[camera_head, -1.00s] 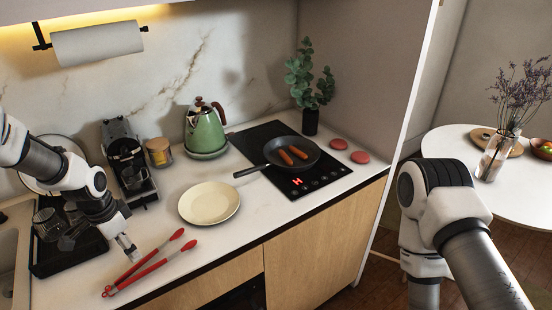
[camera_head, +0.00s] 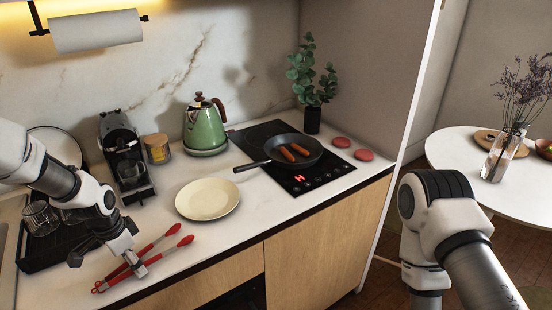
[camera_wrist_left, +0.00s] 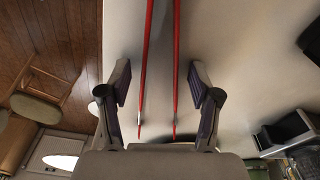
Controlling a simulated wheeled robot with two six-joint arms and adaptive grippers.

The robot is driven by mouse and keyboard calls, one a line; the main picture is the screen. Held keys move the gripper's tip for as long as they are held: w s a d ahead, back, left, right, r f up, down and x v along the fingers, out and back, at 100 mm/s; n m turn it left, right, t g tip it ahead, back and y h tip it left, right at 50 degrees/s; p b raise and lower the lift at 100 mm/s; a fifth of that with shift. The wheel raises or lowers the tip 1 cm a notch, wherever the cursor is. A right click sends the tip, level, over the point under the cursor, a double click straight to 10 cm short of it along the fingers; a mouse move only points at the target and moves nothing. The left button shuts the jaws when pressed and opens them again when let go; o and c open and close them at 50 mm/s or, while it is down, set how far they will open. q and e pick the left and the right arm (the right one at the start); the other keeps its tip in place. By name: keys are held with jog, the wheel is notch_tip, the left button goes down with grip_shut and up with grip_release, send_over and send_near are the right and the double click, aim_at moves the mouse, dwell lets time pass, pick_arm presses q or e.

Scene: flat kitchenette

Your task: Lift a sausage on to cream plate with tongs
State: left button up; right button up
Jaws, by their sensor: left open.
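Red tongs (camera_head: 150,258) lie on the counter near its front edge. My left gripper (camera_head: 135,265) is open over the tongs. In the left wrist view both red tong arms (camera_wrist_left: 160,55) run between the spread fingers of my left gripper (camera_wrist_left: 161,95), apart from them. The cream plate (camera_head: 208,199) sits empty on the counter, right of the tongs. Two sausages (camera_head: 294,152) lie in the dark frying pan (camera_head: 309,158) on the hob. My right arm shows at the right, but its gripper is out of view.
A green kettle (camera_head: 205,127), a lidded jar (camera_head: 157,150) and a coffee maker (camera_head: 126,160) stand along the back. A dark rack with glasses (camera_head: 40,218) is at the left. The pan handle (camera_head: 252,167) points toward the plate. The counter between tongs and plate is clear.

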pick_arm(q)
jog(key=c, duration=0.7)
jog(key=shift+r, duration=0.15)
notch_tip(320, 180, up, 12)
jog(key=p, duration=1)
